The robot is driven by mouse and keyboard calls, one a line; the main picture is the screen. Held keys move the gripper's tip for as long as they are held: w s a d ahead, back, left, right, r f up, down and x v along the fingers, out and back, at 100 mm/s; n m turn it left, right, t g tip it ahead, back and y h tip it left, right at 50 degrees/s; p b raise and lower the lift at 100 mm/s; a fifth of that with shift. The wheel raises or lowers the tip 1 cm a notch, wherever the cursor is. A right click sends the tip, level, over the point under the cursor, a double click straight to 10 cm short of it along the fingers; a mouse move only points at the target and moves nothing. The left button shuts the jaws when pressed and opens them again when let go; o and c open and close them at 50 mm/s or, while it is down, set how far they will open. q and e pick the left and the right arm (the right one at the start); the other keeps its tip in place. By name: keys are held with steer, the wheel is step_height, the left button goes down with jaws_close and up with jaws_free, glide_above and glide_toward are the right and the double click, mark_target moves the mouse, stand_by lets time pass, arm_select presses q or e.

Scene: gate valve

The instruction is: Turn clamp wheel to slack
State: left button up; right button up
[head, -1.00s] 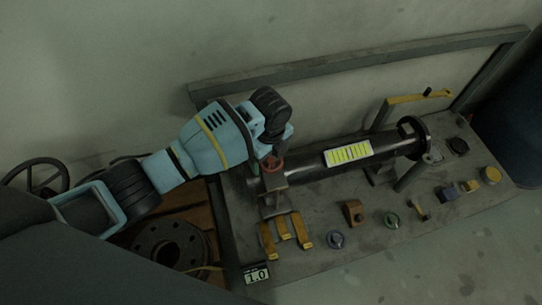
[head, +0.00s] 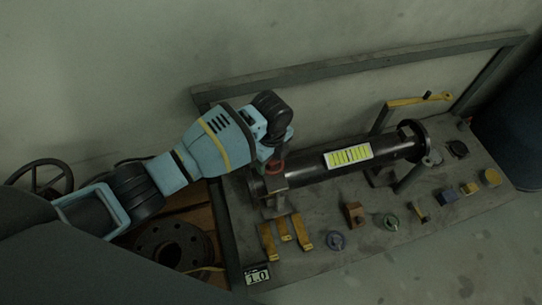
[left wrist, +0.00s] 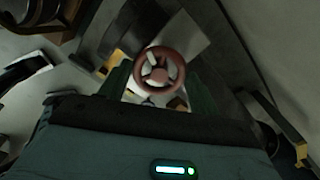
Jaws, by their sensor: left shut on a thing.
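The clamp wheel is a small red wheel with spokes (head: 277,168) at the left end of the dark pipe (head: 310,167), above a grey clamp block (head: 276,203). In the left wrist view the red wheel (left wrist: 158,72) shows between my two dark green fingers. My left gripper (head: 276,152) reaches down over the wheel from the upper left and is shut on it. The gripper hides part of the wheel in the head view. My right gripper is not in view.
The pipe carries a yellow-striped label (head: 348,156) and ends in a flange (head: 414,140) beside a yellow lever (head: 405,101). A dark flange (head: 172,244) is at lower left.

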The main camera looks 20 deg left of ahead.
arm_select(q)
steer(key=n+p, duration=0.3)
steer(key=n, duration=0.1)
steer(key=shift+r, duration=0.2)
steer(key=shift+s+n+p, duration=0.1)
steer(key=shift+n+p, duration=0.5)
steer(key=shift+n, duration=0.4)
steer(key=n+p, duration=0.1)
steer(key=n, duration=0.1)
steer(key=shift+f+n, duration=0.1)
steer(key=shift+n, duration=0.2)
steer(key=n+p, duration=0.1)
steer(key=n, duration=0.1)
steer(key=shift+n, duration=1.3)
steer(key=n+p, duration=0.1)
steer(key=n, duration=0.2)
steer(key=shift+s+f, duration=0.1)
steer(key=shift+n, duration=0.7)
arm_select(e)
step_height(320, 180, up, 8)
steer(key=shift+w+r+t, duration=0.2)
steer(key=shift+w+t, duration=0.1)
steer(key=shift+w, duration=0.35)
